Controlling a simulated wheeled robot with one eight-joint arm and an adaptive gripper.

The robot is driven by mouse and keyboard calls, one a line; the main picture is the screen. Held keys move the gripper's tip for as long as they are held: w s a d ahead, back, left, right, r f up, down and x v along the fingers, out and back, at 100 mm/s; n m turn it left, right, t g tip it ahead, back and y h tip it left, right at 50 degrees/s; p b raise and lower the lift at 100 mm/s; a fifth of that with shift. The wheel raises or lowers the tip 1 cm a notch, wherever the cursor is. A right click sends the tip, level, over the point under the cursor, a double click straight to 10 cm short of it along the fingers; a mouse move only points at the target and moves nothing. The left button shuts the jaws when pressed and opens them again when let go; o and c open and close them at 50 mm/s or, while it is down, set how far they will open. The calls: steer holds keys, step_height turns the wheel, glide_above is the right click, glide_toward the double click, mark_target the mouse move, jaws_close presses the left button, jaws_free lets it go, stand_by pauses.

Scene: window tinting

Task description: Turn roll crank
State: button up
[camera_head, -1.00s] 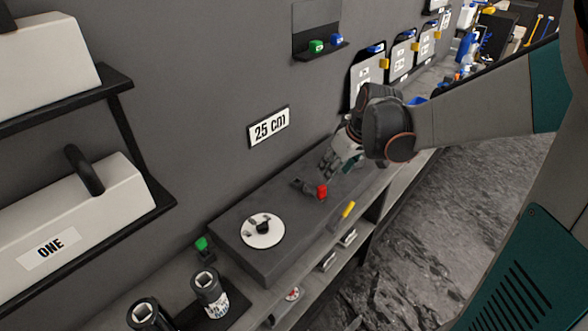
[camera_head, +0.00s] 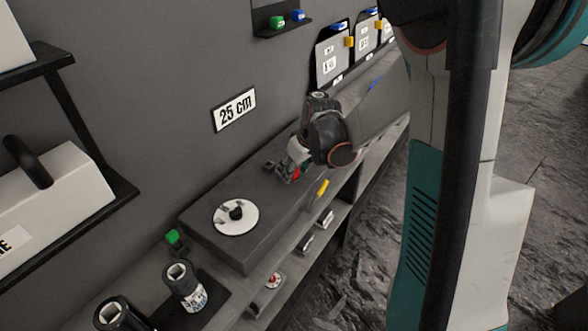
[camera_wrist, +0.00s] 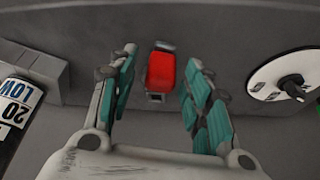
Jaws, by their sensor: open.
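The crank has a red handle (camera_head: 296,174) and a dark arm (camera_head: 268,165), on the dark block (camera_head: 215,242) by the wall. My gripper (camera_head: 288,168) is at the crank and partly hides it. In the wrist view, my gripper (camera_wrist: 160,62) is open, with one teal-padded finger on each side of the red handle (camera_wrist: 161,72). Gaps show between the handle and both fingers. A white disc (camera_head: 222,226) with a black knob lies on the same block, left of the crank. The disc also shows at the right of the wrist view (camera_wrist: 262,82).
A yellow handle (camera_head: 322,188) is at the block's front side. A "25 cm" sign (camera_head: 234,109) hangs on the wall above. Dark-topped canisters (camera_head: 178,272) and a green clip (camera_head: 173,238) are at lower left. A "LOW 20" label (camera_wrist: 15,100) is left in the wrist view.

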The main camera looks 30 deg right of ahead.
jaws_close()
steer(key=a+m, duration=0.1)
steer(key=m, duration=0.1)
steer(key=a+m+h, duration=0.1)
steer(key=shift+s+a+m+h, duration=0.1)
steer(key=shift+m+h, duration=0.2)
steer(key=shift+m, duration=0.1)
steer(key=shift+a+m+h+b, duration=0.3)
steer(key=shift+a+m+h, duration=0.3)
steer(key=shift+m, duration=0.8)
steer(key=shift+w+a, duration=0.15)
steer(key=shift+w, duration=0.05)
